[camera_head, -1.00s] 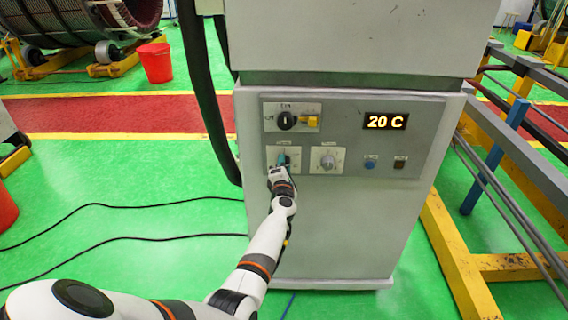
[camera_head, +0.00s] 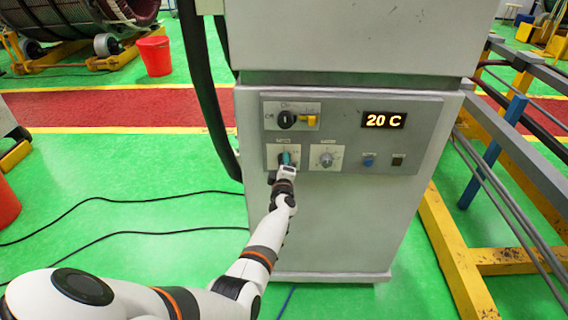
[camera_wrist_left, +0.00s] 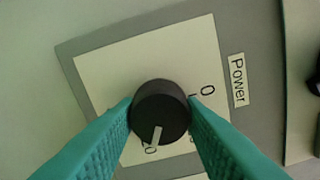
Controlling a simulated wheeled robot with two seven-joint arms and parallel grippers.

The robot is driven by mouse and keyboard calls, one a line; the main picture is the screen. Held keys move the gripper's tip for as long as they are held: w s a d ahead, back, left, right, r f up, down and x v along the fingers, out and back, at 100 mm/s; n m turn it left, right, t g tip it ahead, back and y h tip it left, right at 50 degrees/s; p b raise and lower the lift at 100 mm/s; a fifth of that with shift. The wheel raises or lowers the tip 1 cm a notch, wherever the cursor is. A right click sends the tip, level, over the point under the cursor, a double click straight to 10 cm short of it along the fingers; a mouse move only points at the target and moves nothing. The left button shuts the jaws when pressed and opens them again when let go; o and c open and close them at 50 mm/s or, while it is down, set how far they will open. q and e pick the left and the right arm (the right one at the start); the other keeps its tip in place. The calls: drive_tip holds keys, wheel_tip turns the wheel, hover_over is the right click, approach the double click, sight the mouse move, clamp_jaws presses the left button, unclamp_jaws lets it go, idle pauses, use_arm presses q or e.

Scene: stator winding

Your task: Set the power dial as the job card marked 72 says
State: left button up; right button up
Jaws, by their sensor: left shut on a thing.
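The power dial (camera_wrist_left: 160,110) is a round black knob with a white pointer line, on a cream plate beside a "Power" label (camera_wrist_left: 238,80) in the wrist view. Its pointer aims down and slightly left in that picture, near a partly hidden number ending in 0. A "0" mark shows to the upper right of the knob. My left gripper (camera_head: 287,158) is at the panel's lower left dial, its teal fingers shut on both sides of the knob. In the head view the gripper mostly hides this dial. No job card marked 72 can be made out. My right gripper is not in view.
The grey panel (camera_head: 345,122) also bears a black switch (camera_head: 287,119) with a yellow part, a "20 C" display (camera_head: 384,120), a second dial (camera_head: 327,157), a blue button (camera_head: 369,160) and a dark button (camera_head: 397,160). Yellow and grey framing (camera_head: 450,240) stands right.

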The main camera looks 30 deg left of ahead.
use_arm(q)
drive_tip(key=shift+f, duration=0.1)
idle(0.3)
drive_tip(key=o, duration=1)
drive_tip(key=p+v, duration=0.7)
drive_tip(key=v, duration=0.5)
drive_tip(key=shift+s, duration=0.1)
